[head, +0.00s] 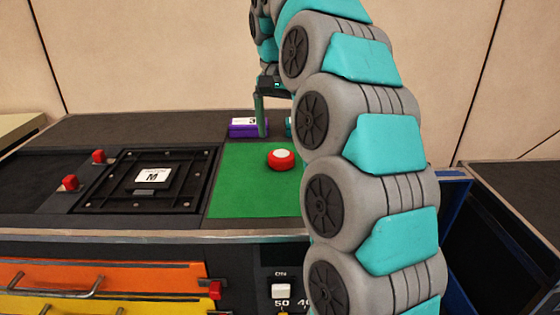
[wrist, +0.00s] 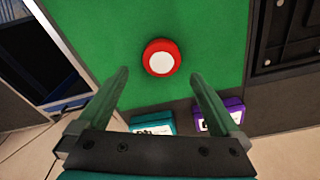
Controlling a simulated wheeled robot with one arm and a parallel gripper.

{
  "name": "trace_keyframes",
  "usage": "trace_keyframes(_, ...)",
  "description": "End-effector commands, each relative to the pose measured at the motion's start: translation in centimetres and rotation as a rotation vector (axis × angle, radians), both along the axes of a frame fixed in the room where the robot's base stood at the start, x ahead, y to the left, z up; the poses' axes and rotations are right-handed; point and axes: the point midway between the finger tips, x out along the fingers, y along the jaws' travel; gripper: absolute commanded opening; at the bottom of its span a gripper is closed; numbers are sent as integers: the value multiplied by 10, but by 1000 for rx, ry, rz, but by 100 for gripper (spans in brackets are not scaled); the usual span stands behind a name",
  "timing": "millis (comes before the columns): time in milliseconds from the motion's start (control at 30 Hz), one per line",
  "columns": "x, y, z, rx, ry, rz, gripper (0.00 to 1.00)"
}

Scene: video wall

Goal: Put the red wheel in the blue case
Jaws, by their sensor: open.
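The red wheel (head: 281,159), a round red piece with a white centre, lies on the green mat (head: 235,185). In the wrist view the red wheel (wrist: 161,58) is centred just past my fingertips. My gripper (head: 277,130) is above the back of the mat; one finger shows clearly and my arm hides the rest. In the wrist view my gripper (wrist: 160,73) is open and empty, its fingers spread wider than the wheel. A blue-edged open container (head: 457,178), apparently the blue case, is right of the table, partly hidden by my arm. Its blue edge (wrist: 70,104) shows at left in the wrist view.
A purple box (head: 248,128) and a teal box (wrist: 153,124) stand at the mat's back edge. A black framed panel (head: 150,180) with a label M and red knobs (head: 70,182) are to the left. Orange and yellow drawers (head: 130,278) are below.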

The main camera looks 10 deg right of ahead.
Motion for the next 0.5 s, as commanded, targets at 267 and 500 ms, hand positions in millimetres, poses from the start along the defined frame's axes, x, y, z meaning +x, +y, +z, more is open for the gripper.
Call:
trace_keyframes(267, 1, 0, -18, 1, 4, 1, 100)
trace_keyframes(500, 3, 2, -41, 0, 6, 4, 100)
